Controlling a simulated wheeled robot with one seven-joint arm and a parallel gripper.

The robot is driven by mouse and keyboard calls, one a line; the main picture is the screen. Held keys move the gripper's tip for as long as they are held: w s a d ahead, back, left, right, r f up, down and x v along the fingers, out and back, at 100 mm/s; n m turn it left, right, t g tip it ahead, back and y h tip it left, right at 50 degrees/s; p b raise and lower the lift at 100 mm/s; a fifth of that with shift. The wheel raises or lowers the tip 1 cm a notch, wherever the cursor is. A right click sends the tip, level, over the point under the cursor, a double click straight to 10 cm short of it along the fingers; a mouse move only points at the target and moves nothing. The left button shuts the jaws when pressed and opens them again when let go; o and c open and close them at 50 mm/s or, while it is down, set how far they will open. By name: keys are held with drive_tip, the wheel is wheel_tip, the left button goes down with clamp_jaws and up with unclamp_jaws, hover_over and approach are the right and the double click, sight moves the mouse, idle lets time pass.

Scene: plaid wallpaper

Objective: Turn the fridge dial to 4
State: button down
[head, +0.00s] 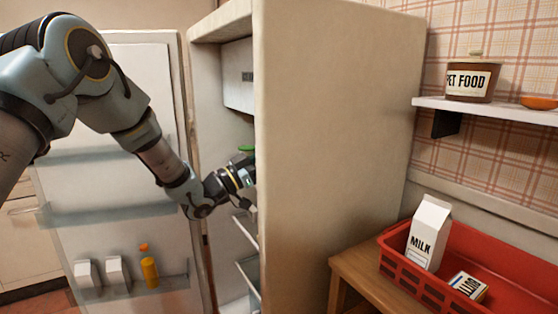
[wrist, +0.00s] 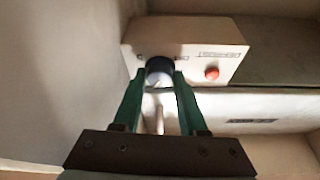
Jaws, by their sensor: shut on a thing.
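The fridge (head: 330,150) stands open, its door (head: 115,120) swung out to the left. In the wrist view, a cream control box (wrist: 205,42) inside the fridge carries a dark round dial (wrist: 159,66) with a pale face. My gripper (wrist: 161,76) has its two green fingers on either side of the dial, shut on it. The dial's numbers and pointer are too small to read. In the head view, my gripper (head: 245,177) reaches into the fridge, and the side wall hides the dial.
A red button (wrist: 211,73) sits right of the dial on the box. Door shelves hold an orange bottle (head: 148,268) and white cartons. A red crate (head: 500,270) with a milk carton (head: 429,233) stands on a wooden table at right. A wall shelf (head: 490,109) holds a pet food jar (head: 471,82).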

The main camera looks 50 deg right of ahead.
drive_tip(key=shift+w+d+m+g+y+b, duration=0.1)
drive_tip(key=shift+m+g+y+b, duration=0.6)
drive_tip(key=shift+m+b, duration=1.5)
drive_tip(key=shift+w+a+m+g+y+b, duration=0.15)
drive_tip(key=shift+m+g+y+b, duration=0.5)
drive_tip(key=shift+m+b, duration=1.5)
drive_tip(key=shift+w+d+m+g+y+b, duration=0.15)
drive_tip(key=shift+m+g+y+b, duration=0.5)
drive_tip(key=shift+m+b, duration=1.55)
drive_tip(key=shift+r+n+b, duration=0.15)
drive_tip(key=shift+n+b, duration=0.4)
drive_tip(key=shift+b, duration=0.1)
drive_tip(key=shift+c, duration=2.2)
unclamp_jaws()
drive_tip(key=b+v, duration=0.1)
drive_tip(key=v, duration=0.9)
drive_tip(key=shift+w+a+b, duration=0.25)
drive_tip(key=shift+a+b, duration=0.1)
drive_tip(key=shift+b, duration=0.05)
